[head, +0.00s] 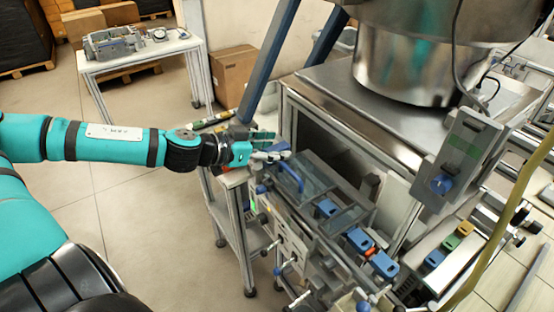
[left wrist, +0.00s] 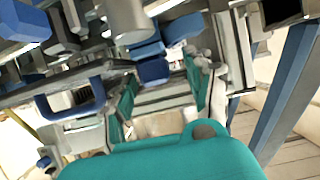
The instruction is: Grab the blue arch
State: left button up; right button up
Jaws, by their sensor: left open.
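The blue arch (head: 293,174) is a curved handle on the clear-topped machine unit, just below and to the right of my left gripper (head: 274,147) in the head view. In the left wrist view a blue U-shaped bar, which looks like the arch (left wrist: 42,106), is at the left. My left gripper (left wrist: 162,92) is open there, with its two teal fingers apart. No part of the arch is between the fingers, and the gripper looks apart from it. My right gripper is not in view.
A steel cabinet (head: 340,90) with a large metal bowl (head: 400,75) stands behind the unit. A dark blue slanted post (head: 268,60) rises close to my left gripper. Blue blocks (head: 357,240) sit farther along the unit. Floor at the left is free.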

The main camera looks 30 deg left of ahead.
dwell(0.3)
pick_arm(q)
jog(key=shift+w, duration=0.1)
grip_shut()
jog(key=shift+r, duration=0.1)
